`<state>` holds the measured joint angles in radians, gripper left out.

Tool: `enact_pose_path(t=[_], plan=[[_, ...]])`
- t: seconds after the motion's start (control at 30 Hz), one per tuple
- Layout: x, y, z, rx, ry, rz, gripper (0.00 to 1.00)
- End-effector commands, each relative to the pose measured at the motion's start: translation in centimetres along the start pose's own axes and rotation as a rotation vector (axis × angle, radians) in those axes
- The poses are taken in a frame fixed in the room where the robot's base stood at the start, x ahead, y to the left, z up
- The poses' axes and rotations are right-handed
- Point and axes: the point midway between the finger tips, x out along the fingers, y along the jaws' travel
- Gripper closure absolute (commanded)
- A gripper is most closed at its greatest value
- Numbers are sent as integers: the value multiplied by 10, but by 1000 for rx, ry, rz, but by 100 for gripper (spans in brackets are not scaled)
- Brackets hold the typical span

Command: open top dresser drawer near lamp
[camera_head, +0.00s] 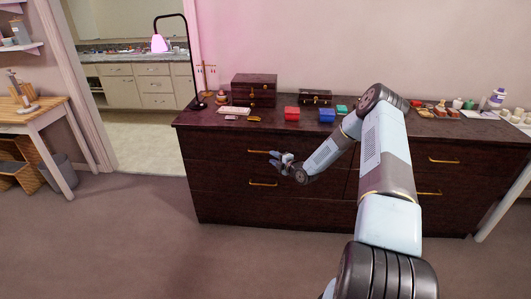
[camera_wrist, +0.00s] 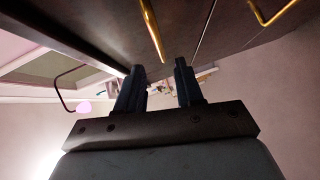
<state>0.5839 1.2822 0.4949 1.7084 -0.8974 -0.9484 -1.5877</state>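The dark wood dresser (camera_head: 226,180) stands against the wall. Its top left drawer (camera_head: 215,150), on the lamp's side, looks closed and has a gold bar handle (camera_head: 257,151). The black lamp (camera_head: 190,60) with a pink glowing shade stands at the dresser's left end. My gripper (camera_head: 278,160) is in front of the top left drawer, close to the right end of that handle. In the wrist view my gripper (camera_wrist: 160,82) has its two fingers apart with a gap between them, and a gold handle (camera_wrist: 152,30) lies just beyond the fingertips. I cannot tell whether they touch it.
A lower drawer handle (camera_head: 263,183) sits below, and more handles (camera_head: 444,160) are on the right half. Boxes (camera_head: 254,90) and small items crowd the dresser top. A wooden table (camera_head: 35,115) stands at far left. The floor in front is clear.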

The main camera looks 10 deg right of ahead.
Motion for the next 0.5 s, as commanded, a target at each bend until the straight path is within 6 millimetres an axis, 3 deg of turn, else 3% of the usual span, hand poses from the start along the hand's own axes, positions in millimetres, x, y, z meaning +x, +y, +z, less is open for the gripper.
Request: enact_pose_path(t=[0.3,0.5], plan=[[56,-1,-1,0,1,0,64],[79,0,-1,0,1,0,64]])
